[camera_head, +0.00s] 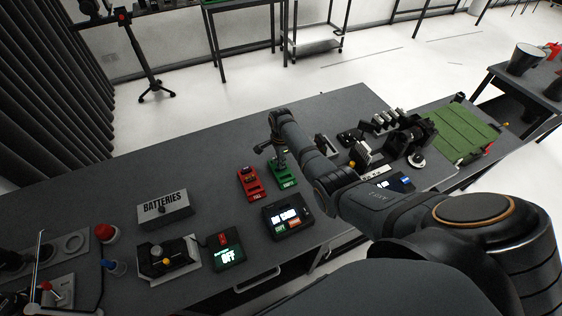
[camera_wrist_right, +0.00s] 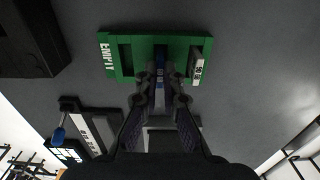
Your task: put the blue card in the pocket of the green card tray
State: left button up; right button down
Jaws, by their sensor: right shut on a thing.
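The green card tray (camera_head: 285,176) sits on the dark table, right of the red tray. In the right wrist view the green tray (camera_wrist_right: 124,58) has the label "EMPTY" along its left side and a dark slot in its left part. My right gripper (camera_head: 280,161) is low over the green tray, pointing down. In the wrist view the right gripper (camera_wrist_right: 160,88) is shut on the blue card (camera_wrist_right: 160,97), a narrow blue strip between the fingers. The card reaches over the tray's middle; the fingers hide whether its end is inside a pocket. My left gripper is out of view.
The red tray (camera_head: 250,184) stands close beside the green one. A display box (camera_head: 286,217) is in front. A "BATTERIES" box (camera_head: 164,208) and an "OFF" box (camera_head: 226,251) are to the left. A lab device (camera_head: 405,137) stands behind my right arm. The table behind the trays is clear.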

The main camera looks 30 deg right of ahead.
jog(key=shift+f, duration=0.25)
jog(key=c, duration=1.4)
grip_release()
notch_tip(320, 180, up, 12)
